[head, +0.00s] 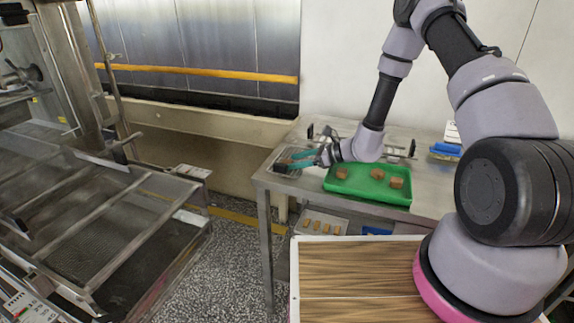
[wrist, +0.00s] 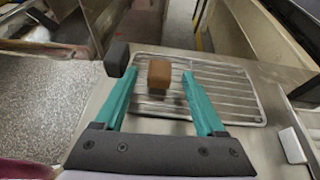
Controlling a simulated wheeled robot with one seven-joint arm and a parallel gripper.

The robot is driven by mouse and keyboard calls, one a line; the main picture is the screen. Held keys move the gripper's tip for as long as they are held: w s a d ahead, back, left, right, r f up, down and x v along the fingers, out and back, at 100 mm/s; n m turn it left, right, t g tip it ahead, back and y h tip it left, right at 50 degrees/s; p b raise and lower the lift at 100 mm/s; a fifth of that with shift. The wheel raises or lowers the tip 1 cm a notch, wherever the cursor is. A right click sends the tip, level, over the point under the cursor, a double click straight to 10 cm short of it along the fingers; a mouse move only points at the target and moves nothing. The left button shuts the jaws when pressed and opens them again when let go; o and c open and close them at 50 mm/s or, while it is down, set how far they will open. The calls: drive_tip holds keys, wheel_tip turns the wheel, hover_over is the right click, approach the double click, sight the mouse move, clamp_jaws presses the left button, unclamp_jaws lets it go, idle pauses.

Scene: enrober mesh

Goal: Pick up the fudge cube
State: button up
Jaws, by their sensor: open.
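A brown fudge cube (wrist: 159,75) sits at the wire rack (wrist: 235,82) in the wrist view. My gripper (wrist: 160,80) is open, with one teal finger on each side of the cube in the picture. A gap shows between the cube and the right finger; I cannot tell how far the cube is below or beyond the tips. In the head view my gripper (head: 297,160) reaches over the rack at the table's left end, and its fingers largely hide what lies there.
A green tray (head: 345,190) with three brown cubes stands on the metal table (head: 266,172), right of my gripper. A dark block (wrist: 116,59) shows by the left fingertip. A white block (wrist: 292,145) lies right of the rack. A lower shelf holds a tray of small pieces (head: 320,226).

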drive_tip(key=shift+a+f, duration=0.15)
drive_tip(key=shift+a, duration=0.15)
drive_tip(key=c, duration=1.1)
